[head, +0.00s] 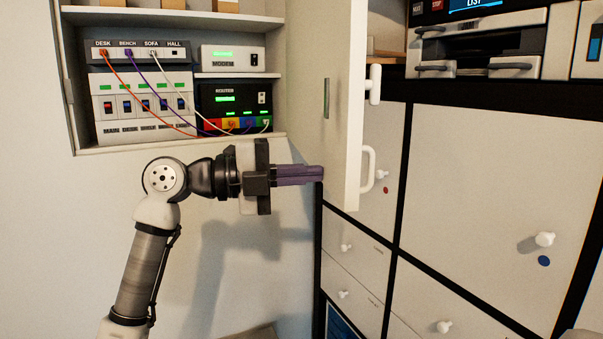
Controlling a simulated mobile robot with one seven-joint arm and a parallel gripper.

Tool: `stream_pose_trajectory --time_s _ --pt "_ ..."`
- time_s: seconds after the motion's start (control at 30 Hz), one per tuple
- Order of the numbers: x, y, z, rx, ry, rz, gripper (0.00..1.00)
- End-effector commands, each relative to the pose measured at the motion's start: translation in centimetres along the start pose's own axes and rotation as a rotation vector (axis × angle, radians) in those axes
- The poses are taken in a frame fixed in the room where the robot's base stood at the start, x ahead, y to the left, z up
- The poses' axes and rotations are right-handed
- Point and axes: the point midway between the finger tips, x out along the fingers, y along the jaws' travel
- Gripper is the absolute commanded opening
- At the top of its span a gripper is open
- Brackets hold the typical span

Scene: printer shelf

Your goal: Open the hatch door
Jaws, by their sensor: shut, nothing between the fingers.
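The white hatch door (338,60) stands swung open at the right side of the wall cabinet, jutting out toward me. Its inner face shows a small dark slot. A white loop handle (369,168) sticks out from its outer side near the lower edge. My gripper (321,173) is shut and empty, with its purple fingers pointing right. The fingertips are at the inner face of the door, low down; I cannot tell whether they touch it. Most of the door's outer face is hidden.
The open cabinet (70,85) holds a breaker and cable panel (140,52), a modem (231,57) and a router (232,92). Close on the right, beyond the door, stands a black-framed unit with pale drawer fronts (490,170) and protruding knobs.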

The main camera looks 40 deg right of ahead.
Motion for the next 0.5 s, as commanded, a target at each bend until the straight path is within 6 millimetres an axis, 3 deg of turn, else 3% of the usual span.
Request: stream_pose_trajectory --time_s 0.17,0.5 --pt "2.4 0.1 -0.2 0.001 -0.048 0.01 0.0" --pt "10.8 -0.1 0.0 0.001 -0.122 0.003 0.0"
